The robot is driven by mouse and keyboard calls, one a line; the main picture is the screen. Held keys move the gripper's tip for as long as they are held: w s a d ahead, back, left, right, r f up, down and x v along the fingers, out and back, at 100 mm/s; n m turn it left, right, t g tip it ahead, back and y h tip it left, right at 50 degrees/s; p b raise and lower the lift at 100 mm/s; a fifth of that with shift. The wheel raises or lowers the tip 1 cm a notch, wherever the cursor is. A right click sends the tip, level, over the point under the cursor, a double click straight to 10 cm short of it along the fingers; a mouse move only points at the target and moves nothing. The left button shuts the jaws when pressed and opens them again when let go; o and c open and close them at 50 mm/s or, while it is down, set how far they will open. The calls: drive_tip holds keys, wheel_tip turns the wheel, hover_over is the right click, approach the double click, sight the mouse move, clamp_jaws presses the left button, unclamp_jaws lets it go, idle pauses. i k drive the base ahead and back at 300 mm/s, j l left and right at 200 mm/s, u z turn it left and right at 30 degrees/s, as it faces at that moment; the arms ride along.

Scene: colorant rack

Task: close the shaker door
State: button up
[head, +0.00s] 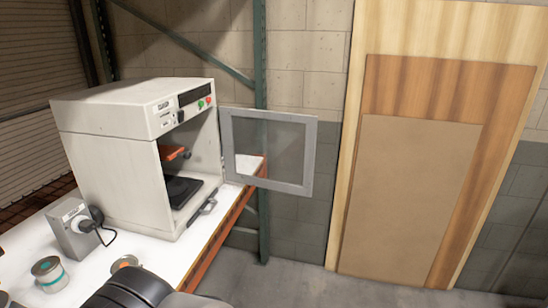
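The shaker (105,150) is a white box-shaped machine on the table at the left. Its door (302,150), a grey frame with a clear window, stands wide open, swung out to the right past the table edge. The open chamber shows a dark platform (182,192) at the bottom and an orange part (173,153) above it. A dark grey handle-like piece (203,211) sits at the front lower edge of the opening. A dark rounded part of my arm shows at the bottom edge; my gripper's fingers are not in view.
The white table (178,256) has an orange front edge. A grey box with a plug and cable (75,228), a metal can (48,272) and a partly hidden can (124,262) stand near the shaker. A green rack post (260,60) rises behind the door. Floor at right is clear.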

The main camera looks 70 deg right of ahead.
sight(226, 113)
drive_tip(key=u, duration=0.4)
drive_tip(key=k+l+u, duration=0.1)
drive_tip(key=u, duration=0.25)
drive_tip(key=k+u, duration=0.15)
drive_tip(key=u, duration=0.25)
drive_tip(key=k+l, duration=0.2)
drive_tip(key=l, duration=0.15)
drive_tip(key=k+l, duration=0.15)
drive_tip(key=l, duration=0.2)
drive_tip(key=k+l, duration=0.2)
drive_tip(key=l, duration=0.15)
drive_tip(key=k+l, duration=0.15)
drive_tip(key=l, duration=0.2)
drive_tip(key=k+l, duration=0.2)
drive_tip(key=l, duration=0.15)
drive_tip(key=k+l, duration=0.15)
drive_tip(key=l, duration=0.2)
